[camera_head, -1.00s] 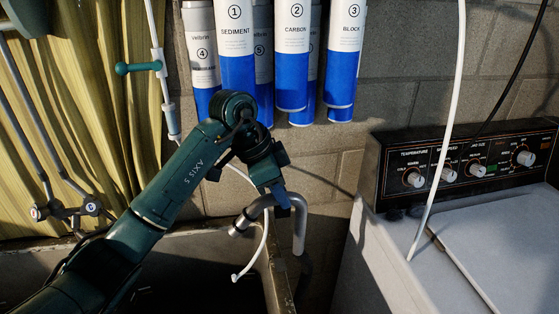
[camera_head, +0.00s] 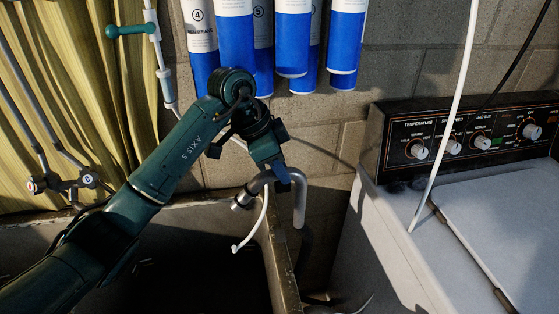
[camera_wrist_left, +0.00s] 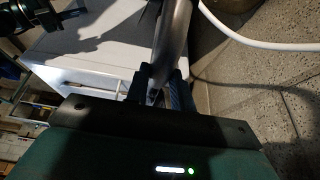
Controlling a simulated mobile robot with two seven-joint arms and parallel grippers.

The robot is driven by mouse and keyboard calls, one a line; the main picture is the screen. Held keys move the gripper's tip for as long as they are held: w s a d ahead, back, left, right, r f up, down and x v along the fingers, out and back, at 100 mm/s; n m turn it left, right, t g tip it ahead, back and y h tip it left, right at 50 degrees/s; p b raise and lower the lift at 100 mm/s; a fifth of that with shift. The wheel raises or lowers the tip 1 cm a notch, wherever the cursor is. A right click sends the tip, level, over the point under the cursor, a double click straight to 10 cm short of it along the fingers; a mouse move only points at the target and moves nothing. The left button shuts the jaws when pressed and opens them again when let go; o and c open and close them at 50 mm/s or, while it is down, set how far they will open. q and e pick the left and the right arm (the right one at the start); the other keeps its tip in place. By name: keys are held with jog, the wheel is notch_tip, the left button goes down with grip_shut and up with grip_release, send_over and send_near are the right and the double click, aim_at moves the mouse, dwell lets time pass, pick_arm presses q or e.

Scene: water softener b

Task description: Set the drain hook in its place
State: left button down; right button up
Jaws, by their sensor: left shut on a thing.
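The drain hook, a grey metal pipe bent like an inverted U (camera_head: 299,206), is held in my left gripper (camera_head: 281,182). The jaws are shut on its upper bend. In the head view its short, angled end is over the sink side and its long straight leg hangs to the right of the sink's right wall (camera_head: 277,262). I cannot tell whether the hook touches the wall. In the left wrist view the grey pipe (camera_wrist_left: 173,45) runs up from between the dark fingers (camera_wrist_left: 160,92). My right gripper is not in view.
A thin white hose (camera_head: 252,237) hangs by the sink's right wall. A white machine with a black control panel (camera_head: 470,140) stands to the right, with a white hose (camera_head: 450,115) crossing it. Blue-and-white filter cartridges (camera_head: 292,45) hang above. A yellow curtain (camera_head: 95,90) is at left.

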pick_arm(q)
jog(key=shift+f, duration=0.8)
jog(key=shift+r, duration=0.1)
jog(key=shift+p, duration=0.3)
dwell(0.5)
